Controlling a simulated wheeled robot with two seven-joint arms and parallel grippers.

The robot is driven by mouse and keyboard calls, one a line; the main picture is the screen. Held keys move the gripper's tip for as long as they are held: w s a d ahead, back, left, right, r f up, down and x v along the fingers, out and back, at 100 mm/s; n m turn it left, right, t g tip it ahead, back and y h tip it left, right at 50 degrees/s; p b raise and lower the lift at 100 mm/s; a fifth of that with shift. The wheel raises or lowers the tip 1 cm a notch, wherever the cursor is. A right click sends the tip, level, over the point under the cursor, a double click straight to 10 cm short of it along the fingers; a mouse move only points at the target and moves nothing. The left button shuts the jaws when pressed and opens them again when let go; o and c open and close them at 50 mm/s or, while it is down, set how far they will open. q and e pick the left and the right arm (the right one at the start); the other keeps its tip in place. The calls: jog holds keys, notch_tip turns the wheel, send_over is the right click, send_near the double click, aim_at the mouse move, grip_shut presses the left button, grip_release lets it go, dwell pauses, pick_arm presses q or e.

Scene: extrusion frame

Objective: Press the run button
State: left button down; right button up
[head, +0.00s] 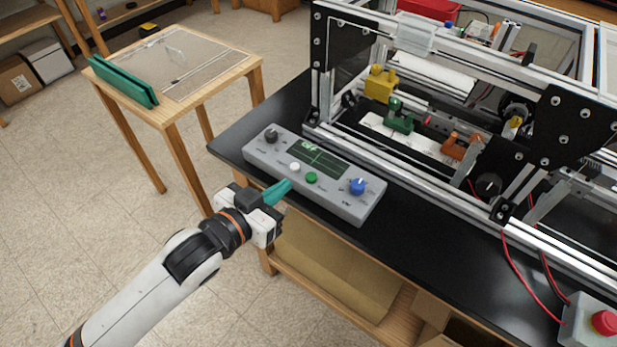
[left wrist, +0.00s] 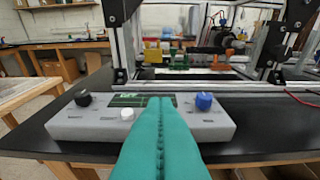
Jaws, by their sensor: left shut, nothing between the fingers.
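A grey control box (head: 350,209) sits on the black table top near its left end; it also shows in the left wrist view (left wrist: 75,127). It carries a green button (head: 311,178), a white button (head: 294,167), a blue knob (head: 358,186), a black knob (head: 271,136) and a dark green screen (head: 320,157). Which button is run I cannot read. My left gripper (head: 287,185), with teal fingers, is shut and empty at the front edge of the box, pointing towards the buttons. In the left wrist view its fingers (left wrist: 160,110) hide the green button. My right gripper is not in view.
The aluminium extrusion frame (head: 463,203) stands directly behind the box. A red button on a grey box (head: 604,322) is at the lower right, with red cables. A small wooden table (head: 205,85) with a clear panel stands at the left. Black table top (head: 420,240) is bare right of the control box.

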pick_arm(q)
jog(key=p, duration=0.2)
send_over(310, 189)
notch_tip(310, 189, down, 2)
jog(key=shift+f, duration=0.1)
notch_tip(310, 189, down, 3)
jog(key=shift+a+r, duration=0.1)
jog(key=shift+r, duration=0.1)
jog(key=shift+s+f, duration=0.1)
jog(key=shift+f, duration=0.6)
